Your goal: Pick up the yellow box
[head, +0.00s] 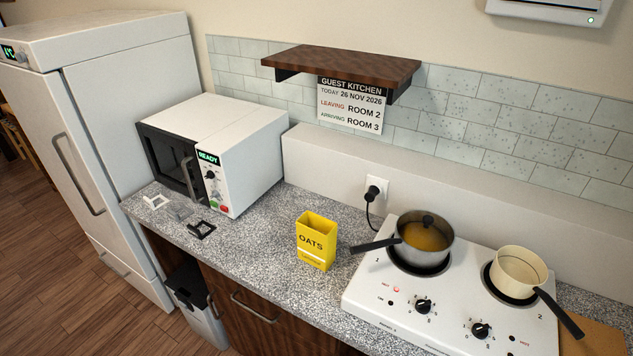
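The yellow box (316,242) stands upright on the speckled grey counter (262,262) in the head view. It is labelled "OATS" and its top looks open. It stands between the microwave and the hob, apart from both. Neither of my grippers shows in the head view.
A hob (440,310) at right holds a lidded pot (424,243) and a cream pan (517,272). A wooden shelf (345,64) overhangs the back.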

